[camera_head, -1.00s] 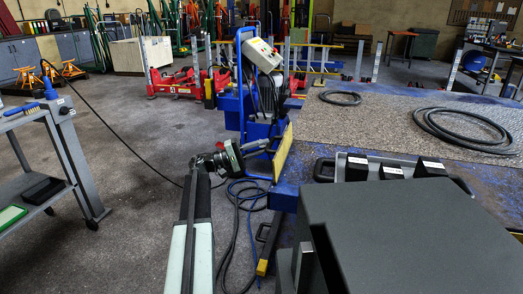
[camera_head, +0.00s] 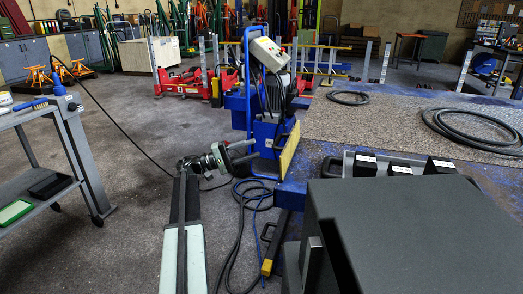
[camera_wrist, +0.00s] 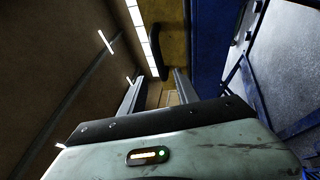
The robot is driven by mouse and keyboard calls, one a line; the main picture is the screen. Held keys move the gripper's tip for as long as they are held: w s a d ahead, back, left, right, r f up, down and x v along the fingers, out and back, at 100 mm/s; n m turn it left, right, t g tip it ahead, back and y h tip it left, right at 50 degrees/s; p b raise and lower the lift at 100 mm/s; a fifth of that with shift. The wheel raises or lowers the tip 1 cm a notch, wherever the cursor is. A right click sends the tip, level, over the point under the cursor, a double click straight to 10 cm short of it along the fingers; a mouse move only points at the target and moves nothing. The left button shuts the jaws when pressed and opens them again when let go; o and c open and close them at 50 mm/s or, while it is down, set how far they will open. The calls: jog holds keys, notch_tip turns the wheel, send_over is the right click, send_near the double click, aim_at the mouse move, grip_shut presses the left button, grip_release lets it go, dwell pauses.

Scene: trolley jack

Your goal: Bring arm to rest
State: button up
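My gripper (camera_head: 256,150) is at the end of my outstretched arm, near the middle of the head view. Its two grey fingers are apart, with nothing seen between them. They point right, toward the blue machine (camera_head: 263,133) and its yellow panel (camera_head: 289,150); I cannot tell the exact gap. In the wrist view the two fingers of my gripper (camera_wrist: 157,88) also stand apart. Beyond them is a yellow-brown surface (camera_wrist: 173,25) with a dark handle (camera_wrist: 158,52), with a blue surface (camera_wrist: 208,45) at its right.
A blue bench (camera_head: 300,190) with coiled black hoses (camera_head: 349,98) stands right. Cables (camera_head: 240,215) lie on the floor below my gripper. A grey trolley (camera_head: 88,160) stands left, and a red low frame (camera_head: 184,82) behind.

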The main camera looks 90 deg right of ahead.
jog(key=shift+w, duration=0.35)
